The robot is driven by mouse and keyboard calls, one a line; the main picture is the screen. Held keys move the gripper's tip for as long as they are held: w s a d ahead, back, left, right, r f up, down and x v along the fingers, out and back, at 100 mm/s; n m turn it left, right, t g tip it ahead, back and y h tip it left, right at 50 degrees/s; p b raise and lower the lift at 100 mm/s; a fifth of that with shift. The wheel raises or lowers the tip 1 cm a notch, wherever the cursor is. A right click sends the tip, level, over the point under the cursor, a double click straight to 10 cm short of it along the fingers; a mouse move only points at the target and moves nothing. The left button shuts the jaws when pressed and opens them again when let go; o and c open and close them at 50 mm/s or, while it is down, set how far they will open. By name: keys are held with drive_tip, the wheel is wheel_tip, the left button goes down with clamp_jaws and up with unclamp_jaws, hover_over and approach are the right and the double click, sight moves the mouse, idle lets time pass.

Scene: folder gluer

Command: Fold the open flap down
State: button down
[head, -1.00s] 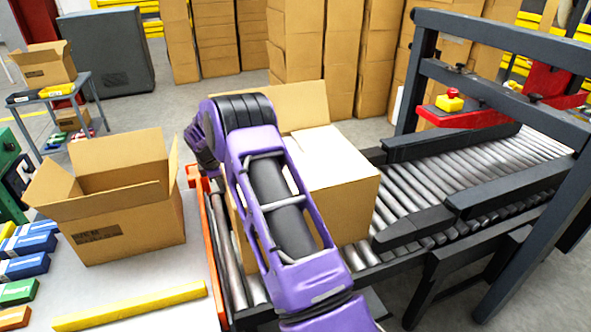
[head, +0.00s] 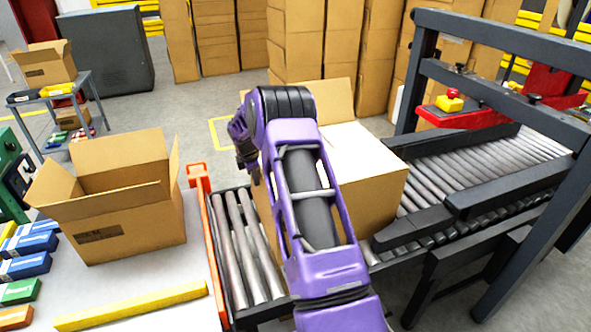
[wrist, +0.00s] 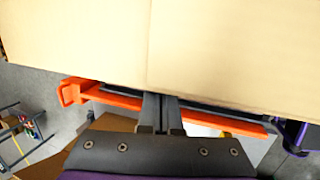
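A cardboard box (head: 372,205) sits on the roller conveyor, its top pale and brightly lit. Its open flap (head: 338,95) stands up at the back edge, partly behind my arm. My gripper (head: 250,172) is at the box's left side, and its tips are hard to make out in the head view. In the wrist view a broad cardboard face (wrist: 150,50) fills the top. My gripper's two fingers (wrist: 161,100) are close together, with nothing between them, and end at the lower edge of that face. I cannot tell if they touch it.
An orange rail (head: 210,255) edges the conveyor (head: 245,250). A black frame (head: 425,75) with a red bar (head: 475,115) stands at the right. Another open box (head: 130,225) is on the left table, near a yellow bar (head: 130,305). Rollers left of the box are bare.

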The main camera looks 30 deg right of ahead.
drive_tip(key=s+d, duration=0.2)
drive_tip(key=d, duration=1.1)
drive_tip(key=shift+s+d, duration=0.4)
drive_tip(key=a, duration=0.4)
drive_tip(key=shift+w, duration=0.4)
drive_tip(key=shift+r, duration=0.1)
wheel_tip(320, 180, up, 10)
drive_tip(key=shift+r, duration=0.2)
idle(0.3)
drive_tip(key=shift+a, duration=0.1)
